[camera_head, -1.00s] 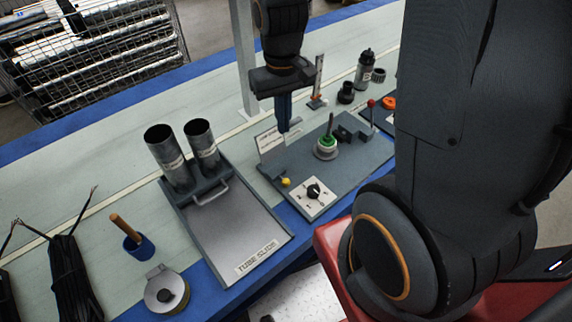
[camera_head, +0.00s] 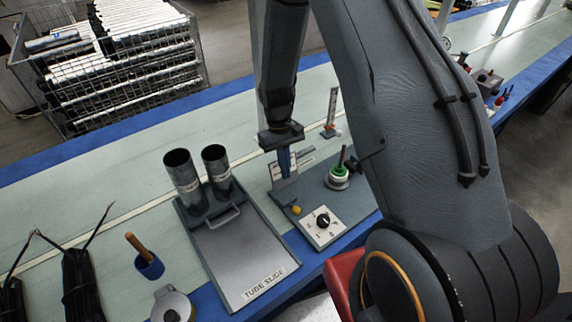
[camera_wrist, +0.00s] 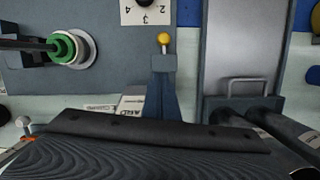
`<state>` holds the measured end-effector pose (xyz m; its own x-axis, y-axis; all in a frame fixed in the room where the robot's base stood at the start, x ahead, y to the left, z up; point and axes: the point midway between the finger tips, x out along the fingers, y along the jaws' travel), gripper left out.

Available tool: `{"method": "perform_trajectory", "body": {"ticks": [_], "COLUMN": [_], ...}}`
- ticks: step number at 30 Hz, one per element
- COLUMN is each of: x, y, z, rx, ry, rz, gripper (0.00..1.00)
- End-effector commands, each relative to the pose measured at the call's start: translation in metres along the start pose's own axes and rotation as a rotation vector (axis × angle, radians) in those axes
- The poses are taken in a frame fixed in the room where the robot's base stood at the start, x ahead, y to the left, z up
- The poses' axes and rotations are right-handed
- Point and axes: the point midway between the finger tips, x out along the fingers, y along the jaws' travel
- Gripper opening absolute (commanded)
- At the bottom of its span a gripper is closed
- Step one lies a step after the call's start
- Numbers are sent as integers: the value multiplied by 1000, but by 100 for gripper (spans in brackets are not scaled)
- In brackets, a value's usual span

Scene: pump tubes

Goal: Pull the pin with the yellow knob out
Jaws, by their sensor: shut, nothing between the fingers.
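The yellow knob (camera_head: 296,210) sits at the near-left part of the grey panel (camera_head: 318,242), beside the white dial plate. It also shows in the wrist view (camera_wrist: 163,39), with a thin shaft running down toward my gripper. My gripper (camera_head: 285,173) points down with its blue-grey fingers together, behind the knob and apart from it in the head view. In the wrist view my gripper (camera_wrist: 163,65) lies just below the knob in the picture. Its fingers hold nothing. The pin's inner end is hidden.
A white dial plate (camera_head: 323,227) with a black knob is right of the yellow knob. A green ring on a post (camera_head: 339,172) stands behind. The tube slide tray (camera_head: 235,258) with two upright tubes is to the left. A small sign (camera_head: 284,171) stands close behind my fingers.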

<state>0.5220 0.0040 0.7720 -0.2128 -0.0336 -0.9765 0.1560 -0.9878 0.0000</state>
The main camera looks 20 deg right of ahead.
Motion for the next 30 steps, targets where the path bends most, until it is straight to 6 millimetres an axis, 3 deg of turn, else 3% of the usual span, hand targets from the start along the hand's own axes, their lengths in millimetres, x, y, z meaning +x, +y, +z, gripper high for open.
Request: {"method": "perform_trajectory", "body": {"ticks": [11, 18, 30], "x": [62, 76, 82], "y": [0, 0, 0], "z": [3, 29, 33], "rx": [-1, 0, 0], "ry": [-3, -2, 1], "rz": [0, 0, 0], "gripper": [0, 0, 0]}}
